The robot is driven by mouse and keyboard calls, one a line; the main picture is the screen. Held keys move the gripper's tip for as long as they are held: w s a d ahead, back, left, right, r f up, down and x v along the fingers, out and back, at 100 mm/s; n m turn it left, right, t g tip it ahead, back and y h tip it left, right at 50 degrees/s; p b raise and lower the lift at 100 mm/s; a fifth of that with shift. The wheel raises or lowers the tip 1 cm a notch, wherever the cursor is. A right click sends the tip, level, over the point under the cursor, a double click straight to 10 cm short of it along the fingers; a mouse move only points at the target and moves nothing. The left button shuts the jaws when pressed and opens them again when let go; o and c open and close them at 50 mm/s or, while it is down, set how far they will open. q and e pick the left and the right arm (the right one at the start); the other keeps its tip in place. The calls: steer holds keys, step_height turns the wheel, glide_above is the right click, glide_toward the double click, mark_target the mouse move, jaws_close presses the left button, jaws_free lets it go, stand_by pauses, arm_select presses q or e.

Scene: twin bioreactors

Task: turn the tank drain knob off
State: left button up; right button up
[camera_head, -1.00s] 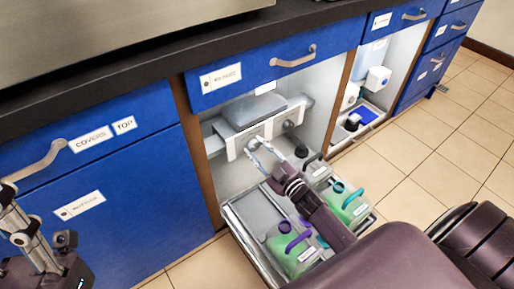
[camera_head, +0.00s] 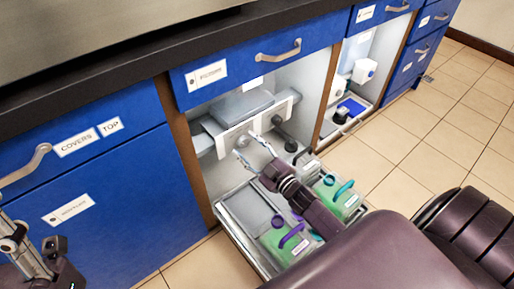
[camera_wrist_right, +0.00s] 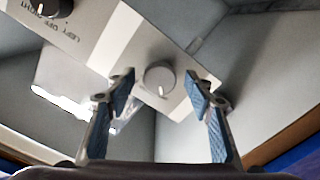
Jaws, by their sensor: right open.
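A pale control panel (camera_head: 236,136) stands inside the open cabinet under the counter. In the right wrist view, a round grey knob (camera_wrist_right: 159,77) sits on this panel between my fingertips, with a gap on each side. A black knob (camera_wrist_right: 52,8) on the same panel is at the top left, beside lettering that reads left, off, right. I cannot tell from a label which one is the tank drain knob. My right gripper (camera_head: 254,152) is open and empty in front of the panel; its blue-padded fingers also show in the wrist view (camera_wrist_right: 162,92). My left gripper (camera_head: 38,258) is partly visible at the lower left.
A pulled-out tray (camera_head: 229,226) below my right gripper holds green containers (camera_head: 282,240) with purple and teal handles. Blue drawer fronts (camera_head: 262,66) and the counter edge (camera_head: 130,86) lie above the opening. Tiled floor (camera_head: 420,150) is clear at the right.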

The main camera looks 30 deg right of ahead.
steer(key=s+d, duration=0.1)
steer(key=s, duration=1)
steer(key=shift+d, duration=0.3)
steer(key=shift+s, duration=0.1)
